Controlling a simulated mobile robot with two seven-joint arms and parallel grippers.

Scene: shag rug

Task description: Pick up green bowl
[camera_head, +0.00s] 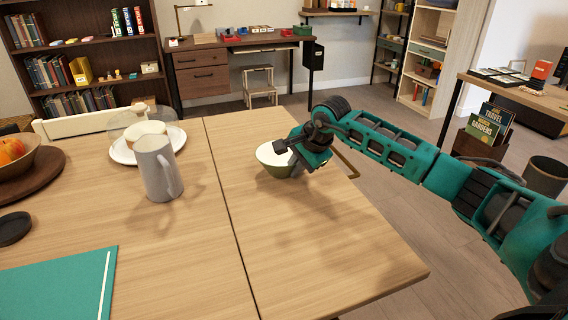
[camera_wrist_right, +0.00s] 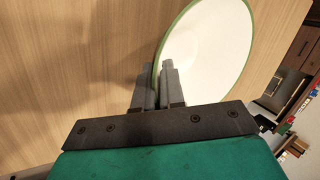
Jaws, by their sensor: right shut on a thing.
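The green bowl (camera_head: 273,160) has a white inside and a green outside. It is at the right part of the wooden table in the head view, near the far edge. In the right wrist view the bowl (camera_wrist_right: 207,48) shows its white inside and green rim. My right gripper (camera_head: 296,158) is at the bowl's right side, shut on its rim. In the wrist view the two fingers (camera_wrist_right: 158,84) are close together with the rim between them. The bowl looks tilted in the wrist view; I cannot tell whether it touches the table. My left gripper is not in view.
A grey pitcher (camera_head: 157,168) stands left of the bowl, with a white plate (camera_head: 176,137) behind it. A fruit bowl (camera_head: 17,158) and a teal folder (camera_head: 62,286) are at the left. The table's right front part (camera_head: 330,250) is clear.

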